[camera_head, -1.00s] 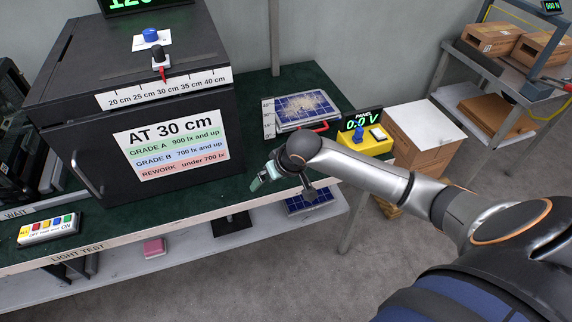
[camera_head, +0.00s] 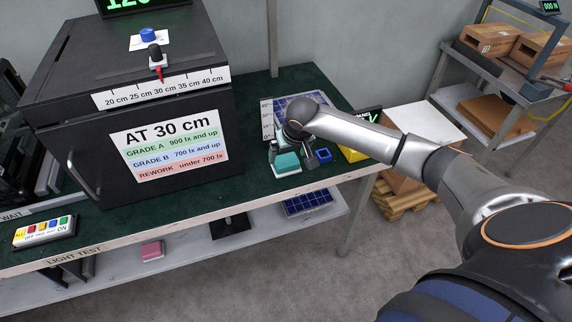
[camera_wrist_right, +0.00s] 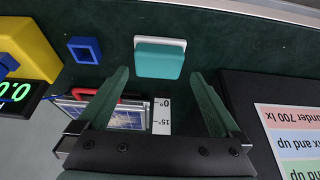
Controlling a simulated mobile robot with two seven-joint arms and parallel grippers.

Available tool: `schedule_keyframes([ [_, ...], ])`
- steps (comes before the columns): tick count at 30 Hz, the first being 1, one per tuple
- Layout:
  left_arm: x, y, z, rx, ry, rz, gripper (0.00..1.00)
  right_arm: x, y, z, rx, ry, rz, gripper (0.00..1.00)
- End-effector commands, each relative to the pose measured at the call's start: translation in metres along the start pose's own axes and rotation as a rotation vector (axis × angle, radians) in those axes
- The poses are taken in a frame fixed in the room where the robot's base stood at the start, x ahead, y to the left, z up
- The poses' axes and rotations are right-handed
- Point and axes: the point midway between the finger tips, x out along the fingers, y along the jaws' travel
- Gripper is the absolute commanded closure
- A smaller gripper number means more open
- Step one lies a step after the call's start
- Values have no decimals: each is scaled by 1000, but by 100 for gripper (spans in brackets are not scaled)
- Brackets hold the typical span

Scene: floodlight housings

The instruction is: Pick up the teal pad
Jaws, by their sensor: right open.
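The teal pad (camera_head: 287,161) is a small teal block with a white base on the dark green bench top, near the front edge in the head view. In the right wrist view the teal pad (camera_wrist_right: 160,58) lies just beyond the fingertips, roughly centred between them. My right gripper (camera_head: 297,153) is over the bench close to the pad, partly hidden by its own wrist. In the wrist view the right gripper (camera_wrist_right: 159,77) has its two green fingers wide apart with nothing between them. My left gripper is not in view.
A blue square frame (camera_head: 323,155) lies right of the pad, with a yellow control box (camera_head: 352,153) beyond it. A solar panel (camera_head: 297,101) stands behind the gripper. The big black test box (camera_head: 90,130) stands left.

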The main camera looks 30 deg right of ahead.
Motion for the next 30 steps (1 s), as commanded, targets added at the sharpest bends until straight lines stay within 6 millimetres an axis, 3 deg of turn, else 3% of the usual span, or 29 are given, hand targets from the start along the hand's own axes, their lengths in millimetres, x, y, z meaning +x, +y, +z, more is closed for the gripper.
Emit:
schedule_keyframes([
  [9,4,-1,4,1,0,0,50,42,2,0,0,-2,2,0],
  [20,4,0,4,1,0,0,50,49,2,0,-2,0,1,1],
  [30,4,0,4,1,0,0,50,48,2,0,-1,-1,1,39],
])
